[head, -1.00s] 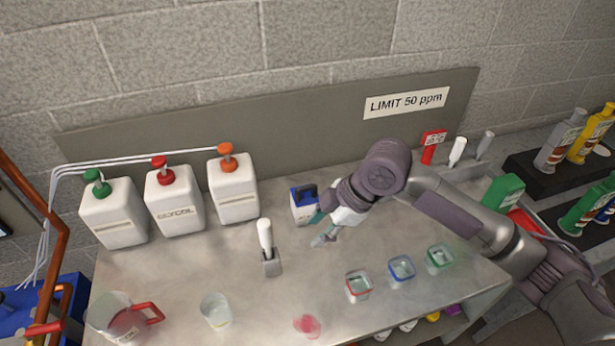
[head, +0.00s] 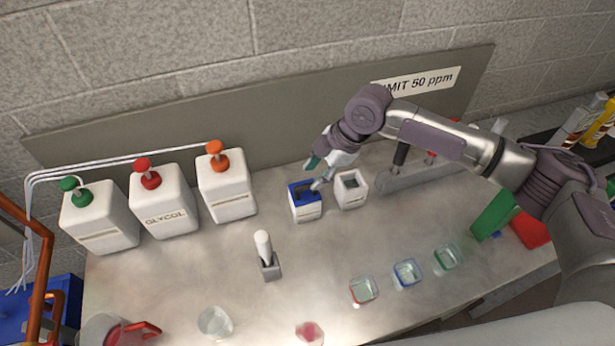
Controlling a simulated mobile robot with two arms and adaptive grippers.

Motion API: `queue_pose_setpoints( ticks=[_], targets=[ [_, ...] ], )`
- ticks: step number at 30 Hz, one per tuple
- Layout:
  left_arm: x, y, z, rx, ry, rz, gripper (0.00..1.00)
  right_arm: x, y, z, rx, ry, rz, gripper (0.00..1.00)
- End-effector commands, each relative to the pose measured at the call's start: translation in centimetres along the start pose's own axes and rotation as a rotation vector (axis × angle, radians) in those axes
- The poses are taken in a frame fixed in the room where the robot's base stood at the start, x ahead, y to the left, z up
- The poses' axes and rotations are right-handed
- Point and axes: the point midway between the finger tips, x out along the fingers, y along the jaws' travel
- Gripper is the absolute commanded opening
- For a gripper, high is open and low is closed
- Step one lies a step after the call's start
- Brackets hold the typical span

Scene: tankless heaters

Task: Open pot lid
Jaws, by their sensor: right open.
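A small white pot (head: 306,213) with a blue lid (head: 294,190) stands on the bench below the middle of the back panel. The lid sits on top of the pot and has a dark raised handle (head: 305,188). My right gripper (head: 316,173) is open just above and behind the lid, its fingers at the lid's upper right side. One fingertip overlaps the lid's edge in the view; I cannot tell whether it touches. A second white pot (head: 352,201), open at the top, stands right beside it. My left gripper is not in view.
White jugs with green, red and orange pump tops, including the glycol jug (head: 164,213), stand at the left. A white-handled tool stands in a grey holder (head: 271,272). Small red, blue (head: 407,274) and green-rimmed cups line the front right.

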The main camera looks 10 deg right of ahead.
Motion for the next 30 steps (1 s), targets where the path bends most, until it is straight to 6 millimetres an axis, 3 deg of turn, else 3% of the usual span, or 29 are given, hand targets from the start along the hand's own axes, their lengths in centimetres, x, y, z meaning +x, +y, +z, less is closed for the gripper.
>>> queue_pose_setpoints(
  ticks=[6,8,20,27,30],
  targets=[
    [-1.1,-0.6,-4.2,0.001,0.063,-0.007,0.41,3.3,0.0,-0.1,0.0,0.001,-0.001,0.41],
    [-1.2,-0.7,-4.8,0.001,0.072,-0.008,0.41,3.9,0.0,0.0,0.001,0.0,-0.002,0.41],
    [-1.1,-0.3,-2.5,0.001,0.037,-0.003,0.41,4.7,0.0,0.0,0.0,0.0,0.001,0.41],
    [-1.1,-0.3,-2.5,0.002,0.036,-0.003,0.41,4.7,0.0,0.0,0.0,0.0,0.0,0.01],
    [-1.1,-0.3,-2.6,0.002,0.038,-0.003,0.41,4.7,0.0,0.0,0.0,0.0,0.0,0.0]
  ],
)
